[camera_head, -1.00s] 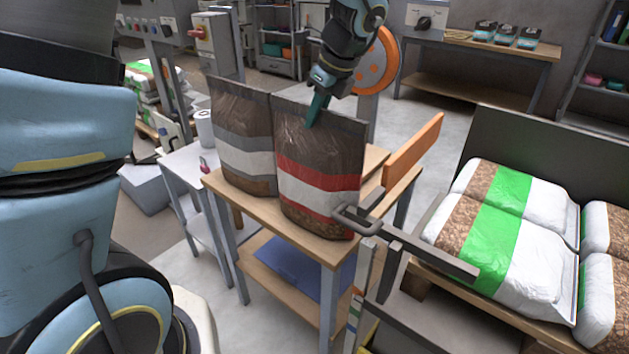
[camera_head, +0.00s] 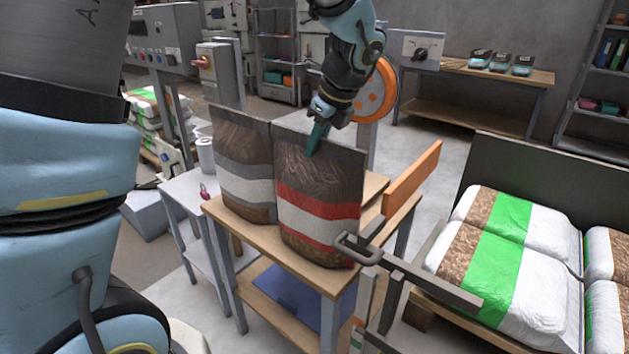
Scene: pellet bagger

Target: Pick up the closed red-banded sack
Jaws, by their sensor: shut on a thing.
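The red-banded sack (camera_head: 318,212) stands upright on a small wooden table (camera_head: 262,237). It has a brown see-through body with a white band between red stripes, and its flat top edge looks closed. My gripper (camera_head: 314,145) comes down from above and is shut on the sack's upper part, just below the top edge. The far finger is hidden behind the sack. A grey-banded sack (camera_head: 243,185) stands close on its left, the two edges nearly touching. I cannot tell whether the red-banded sack's base is lifted off the table.
An orange panel (camera_head: 412,177) stands at the table's right edge. A grey metal handle bar (camera_head: 420,275) reaches in front of the sack's lower right. A pallet of green-banded white sacks (camera_head: 500,265) lies at right. A white side table (camera_head: 180,190) adjoins at left.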

